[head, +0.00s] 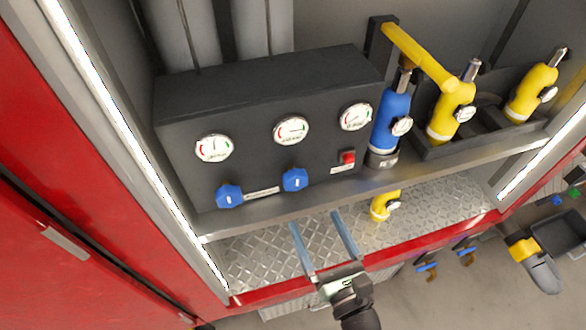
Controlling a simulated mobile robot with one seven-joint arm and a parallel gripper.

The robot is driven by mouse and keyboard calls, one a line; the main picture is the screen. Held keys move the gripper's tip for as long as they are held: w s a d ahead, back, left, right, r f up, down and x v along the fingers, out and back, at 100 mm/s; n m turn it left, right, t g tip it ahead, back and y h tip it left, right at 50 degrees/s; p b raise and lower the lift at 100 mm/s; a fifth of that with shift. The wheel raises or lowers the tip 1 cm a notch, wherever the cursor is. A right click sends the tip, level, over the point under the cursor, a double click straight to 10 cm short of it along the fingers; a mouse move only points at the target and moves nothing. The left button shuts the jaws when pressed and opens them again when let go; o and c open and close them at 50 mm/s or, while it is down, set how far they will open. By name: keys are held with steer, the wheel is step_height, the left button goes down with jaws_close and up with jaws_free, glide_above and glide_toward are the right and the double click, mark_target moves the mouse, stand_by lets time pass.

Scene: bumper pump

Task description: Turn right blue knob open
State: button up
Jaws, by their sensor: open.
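The right blue knob (295,180) is on the front of a black panel box (255,160), low and near its middle. A matching left blue knob (229,196) is to its left, with a white label between them. Each knob has a small white mark. My gripper (318,222) has two long parallel fingers spread apart with nothing between them. It shows in front of the diamond-plate ledge, below the right knob in the picture and apart from it. The fingertips point up toward the panel.
Three gauges and a red switch (348,157) are on the panel. A blue nozzle (392,118) and yellow nozzles (449,110) stand right of it. A yellow fitting (385,204) is under the shelf. A bright light strip (125,130) and red door frame edge the left side.

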mark_target(297, 185)
steer(key=p+x, duration=0.1)
steer(key=x, duration=1)
steer(key=shift+w+a, duration=0.2)
steer(key=shift+w, duration=0.15)
steer(key=c, duration=1.3)
steer(key=shift+c, duration=0.2)
